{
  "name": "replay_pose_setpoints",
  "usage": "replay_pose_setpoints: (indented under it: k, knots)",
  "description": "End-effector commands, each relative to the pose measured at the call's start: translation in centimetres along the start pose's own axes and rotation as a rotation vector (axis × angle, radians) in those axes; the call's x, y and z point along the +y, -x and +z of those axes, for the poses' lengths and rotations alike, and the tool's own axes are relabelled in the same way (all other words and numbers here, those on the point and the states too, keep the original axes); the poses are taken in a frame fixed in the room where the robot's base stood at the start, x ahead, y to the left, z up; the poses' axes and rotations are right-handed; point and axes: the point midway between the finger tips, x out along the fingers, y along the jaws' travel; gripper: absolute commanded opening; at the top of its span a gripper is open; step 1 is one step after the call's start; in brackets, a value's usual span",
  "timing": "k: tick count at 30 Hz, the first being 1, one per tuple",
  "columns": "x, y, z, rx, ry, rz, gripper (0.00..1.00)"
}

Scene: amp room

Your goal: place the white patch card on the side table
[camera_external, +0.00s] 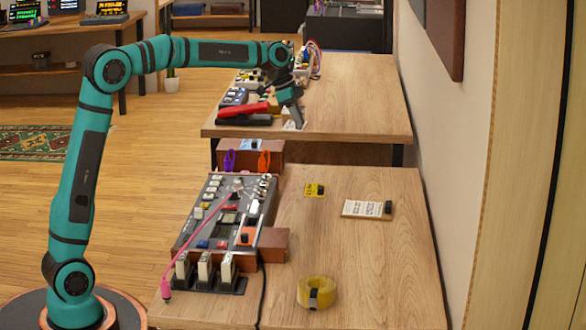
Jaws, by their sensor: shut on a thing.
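My gripper (291,108) is over the front of the far wooden table (358,104), pointing down. It is shut on a small white piece, which I take for the white patch card (292,125). The card shows just below the fingertips, at or very near the tabletop; I cannot tell whether it touches. The fingers hide part of it. Another white card (361,208), larger, printed and with a black block at its right end, lies flat on the near wooden table (385,265).
A red-handled tool (243,109) on a dark base lies just left of my gripper. Cables and small devices stand behind it. The far table's right side is clear.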

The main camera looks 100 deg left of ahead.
Motion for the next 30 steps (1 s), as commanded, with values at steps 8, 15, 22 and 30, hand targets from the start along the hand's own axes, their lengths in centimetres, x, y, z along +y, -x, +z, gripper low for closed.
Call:
replay_pose_setpoints:
  k: [8, 15, 22, 30]
  knots:
    - [7.8, -4.4, -7.5, -0.002, -0.108, 0.045, 0.00]
    - [15.4, -7.6, -13.0, -0.001, -0.197, 0.081, 0.00]
    - [23.4, -10.6, -17.5, -0.003, -0.283, 0.117, 0.00]
    - [33.7, -13.6, -21.7, -0.002, -0.383, 0.157, 0.00]
